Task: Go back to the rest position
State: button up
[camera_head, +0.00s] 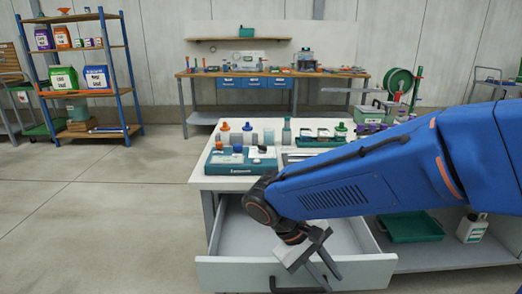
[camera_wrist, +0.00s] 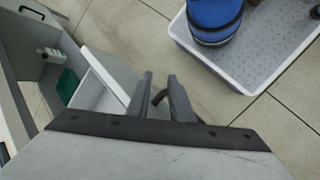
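My gripper (camera_head: 332,278) hangs at the end of my blue arm, over the front of the pulled-out drawer (camera_head: 240,272) at the right part of its front panel. In the wrist view my gripper's two fingers (camera_wrist: 160,84) stand apart, with a gap between them. The dark drawer handle (camera_head: 296,287) is close to the fingertips, and its end (camera_wrist: 158,98) shows in the gap in the wrist view. I cannot tell whether the fingers touch it. The visible part of the drawer's inside looks empty.
The bench (camera_head: 225,182) above the drawer bears a teal rack (camera_head: 240,162) and several bottles. A blue-framed shelf rack (camera_head: 131,85) stands at left. The floor at left is clear.

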jog(key=s+d+r+m+t+y, duration=0.2)
jog(key=d+t+y, duration=0.1)
jog(key=d, duration=0.3)
jog(key=s+d+r+m+t+y, duration=0.2)
jog(key=s+d+m+t+y, duration=0.1)
jog(key=d, duration=0.4)
jog(key=shift+r+m+y, duration=0.15)
jog(key=shift+m+y, duration=0.15)
jog(key=shift+y, duration=0.1)
